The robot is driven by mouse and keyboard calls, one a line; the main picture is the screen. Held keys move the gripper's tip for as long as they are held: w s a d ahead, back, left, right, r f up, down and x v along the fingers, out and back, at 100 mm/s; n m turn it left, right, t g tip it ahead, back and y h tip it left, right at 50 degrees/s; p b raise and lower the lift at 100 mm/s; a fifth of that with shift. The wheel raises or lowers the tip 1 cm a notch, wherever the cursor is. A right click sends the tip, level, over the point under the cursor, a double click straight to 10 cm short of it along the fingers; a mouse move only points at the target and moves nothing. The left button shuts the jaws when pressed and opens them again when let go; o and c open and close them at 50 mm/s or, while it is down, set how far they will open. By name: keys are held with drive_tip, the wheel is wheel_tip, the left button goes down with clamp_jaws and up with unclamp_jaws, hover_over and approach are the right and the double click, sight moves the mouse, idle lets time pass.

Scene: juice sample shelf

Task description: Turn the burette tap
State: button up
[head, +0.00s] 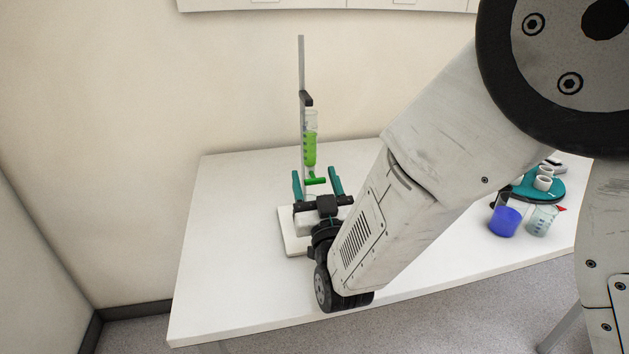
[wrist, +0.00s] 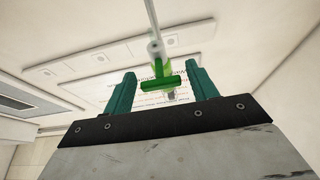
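The burette (head: 310,150) is a clear tube with green liquid, clamped upright to a thin metal stand (head: 301,65) on a white base (head: 291,238). Its green tap (head: 316,180) is at the lower end. In the wrist view the green tap (wrist: 165,84) appears between the fingers, with its handle crosswise. My gripper (head: 317,180) has two teal fingers standing apart on either side of the tap in the head view. In the wrist view my gripper (wrist: 161,84) is open, with visible gaps on both sides of the tap. A vessel below the burette is mostly hidden by my gripper.
The white table (head: 225,270) is clear at the left. At the right stand a blue cup (head: 504,221), a clear beaker (head: 541,220) and a teal round device (head: 540,190) with white cups. The wall (head: 240,90) is close behind the stand.

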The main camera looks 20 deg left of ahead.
drive_tip(key=c, duration=0.7)
drive_tip(key=m+h, duration=0.2)
drive_tip(key=m, duration=0.1)
drive_tip(key=m+t+h, duration=0.1)
drive_tip(key=m, duration=0.3)
drive_tip(key=shift+m+h, duration=0.3)
drive_tip(key=shift+h, duration=0.1)
drive_tip(key=shift+c, duration=0.2)
drive_tip(key=o, duration=1)
drive_tip(key=shift+v, duration=3.95)
drive_tip(key=shift+f, duration=0.1)
